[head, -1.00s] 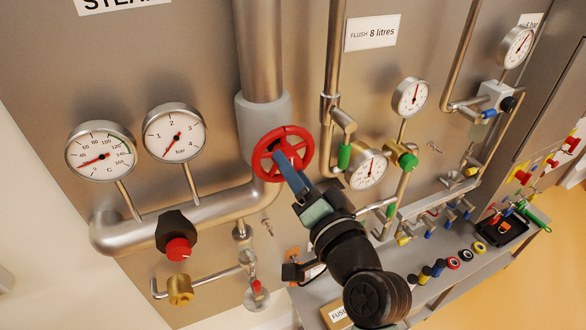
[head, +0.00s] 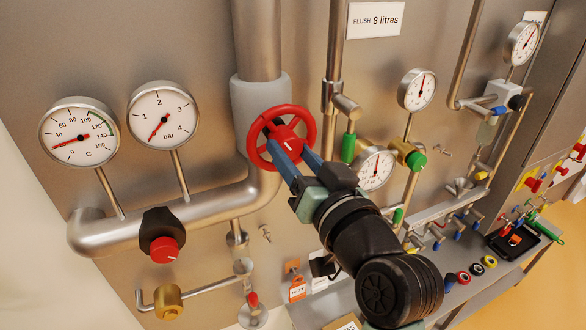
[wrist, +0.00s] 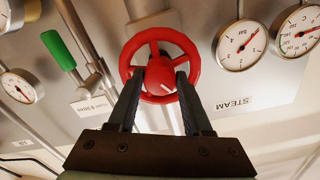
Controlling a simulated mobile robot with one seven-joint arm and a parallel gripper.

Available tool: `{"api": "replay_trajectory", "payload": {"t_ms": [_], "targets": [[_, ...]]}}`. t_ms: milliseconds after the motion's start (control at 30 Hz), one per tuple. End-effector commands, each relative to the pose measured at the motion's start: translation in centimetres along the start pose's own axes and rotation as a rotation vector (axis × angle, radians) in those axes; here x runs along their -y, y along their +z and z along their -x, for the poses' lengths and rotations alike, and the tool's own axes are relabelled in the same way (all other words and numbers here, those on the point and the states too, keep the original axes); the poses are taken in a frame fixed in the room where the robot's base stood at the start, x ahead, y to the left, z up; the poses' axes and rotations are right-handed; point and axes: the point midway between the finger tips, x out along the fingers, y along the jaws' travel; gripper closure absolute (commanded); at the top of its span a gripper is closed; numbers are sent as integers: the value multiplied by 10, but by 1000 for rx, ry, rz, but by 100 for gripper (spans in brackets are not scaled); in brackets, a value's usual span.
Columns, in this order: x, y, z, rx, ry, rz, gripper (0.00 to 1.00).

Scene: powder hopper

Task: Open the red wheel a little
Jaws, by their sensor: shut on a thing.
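The red wheel (head: 303,128) is a spoked handwheel on the grey valve body of the thick steam pipe, left of the middle in the head view. It also shows at the top middle of the wrist view (wrist: 191,50). My gripper (head: 284,150) reaches it from the lower right. In the wrist view, the two dark fingers (wrist: 160,78) lie either side of the wheel's red hub and are shut on it. The fingertips partly hide the hub and lower spokes.
Two dial gauges, one in C (head: 78,136) and one in bar (head: 163,115), stand left of the wheel. A red-capped black knob (head: 163,240) sits below them. A green-handled valve (head: 348,147) and a small gauge (head: 374,170) are close on the right.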

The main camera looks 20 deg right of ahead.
Motion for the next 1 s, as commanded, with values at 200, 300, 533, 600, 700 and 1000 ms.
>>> {"api": "replay_trajectory", "payload": {"t_ms": [200, 300, 533, 600, 700, 1000], "targets": [[-1, 1, 0, -1, 1, 103, 100], [-1, 1, 0, 0, 1, 129, 100], [-1, 0, 0, 1, 2, 155, 100], [-1, 0, 0, 1, 1, 155, 100], [-1, 0, 0, 1, 1, 155, 100], [0, 0, 0, 0, 1, 153, 21]]}}
